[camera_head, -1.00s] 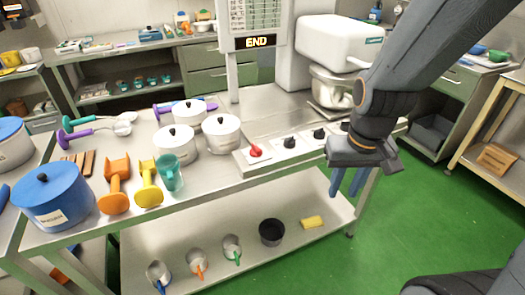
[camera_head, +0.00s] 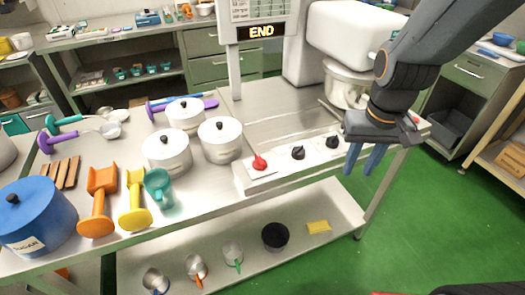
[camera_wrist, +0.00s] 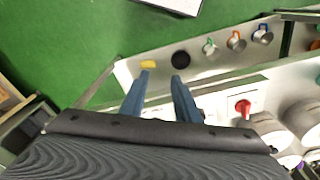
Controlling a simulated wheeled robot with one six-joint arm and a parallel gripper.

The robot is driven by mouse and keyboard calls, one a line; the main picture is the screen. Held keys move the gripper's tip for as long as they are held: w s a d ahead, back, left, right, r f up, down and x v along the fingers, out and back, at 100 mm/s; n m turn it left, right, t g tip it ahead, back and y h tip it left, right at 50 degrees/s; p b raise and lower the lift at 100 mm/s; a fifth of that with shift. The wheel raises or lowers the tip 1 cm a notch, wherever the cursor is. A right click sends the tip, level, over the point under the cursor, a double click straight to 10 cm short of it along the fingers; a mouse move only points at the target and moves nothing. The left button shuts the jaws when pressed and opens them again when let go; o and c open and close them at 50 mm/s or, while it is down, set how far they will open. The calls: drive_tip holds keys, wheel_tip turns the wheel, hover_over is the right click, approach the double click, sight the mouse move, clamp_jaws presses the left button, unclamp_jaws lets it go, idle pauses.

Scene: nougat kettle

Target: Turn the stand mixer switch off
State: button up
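The white stand mixer (camera_head: 352,32) stands at the back right of the steel table, with a metal bowl (camera_head: 345,85) under its head. A control strip (camera_head: 280,170) on the table's front edge carries a red knob (camera_head: 259,162) and black knobs (camera_head: 298,153), (camera_head: 332,142). Which knob is the mixer's switch I cannot tell. My gripper (camera_head: 362,172) points down at the strip's right end, in front of the table edge. Its blue fingers are apart and empty. The red knob (camera_wrist: 243,107) also shows in the wrist view, right of the fingers.
A display reading END (camera_head: 262,31) rises behind. The lower shelf holds a black pot (camera_head: 275,236) and yellow sponge (camera_head: 318,227).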

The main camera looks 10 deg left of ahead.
drive_tip(key=w+a+n, duration=0.2)
drive_tip(key=w+a, duration=0.3)
drive_tip(key=a, duration=0.5)
drive_tip(key=r+n+g, duration=0.1)
drive_tip(key=r+n, duration=0.1)
drive_tip(key=n, duration=0.1)
hover_over(260, 158)
drive_tip(key=shift+f, duration=0.15)
drive_tip(key=shift+s+a+f, duration=0.1)
drive_tip(key=shift+f, duration=0.15)
drive_tip(key=shift+f+p, duration=0.85)
drive_tip(key=shift+f, duration=2.75)
drive_tip(key=shift+c, duration=0.4)
clamp_jaws()
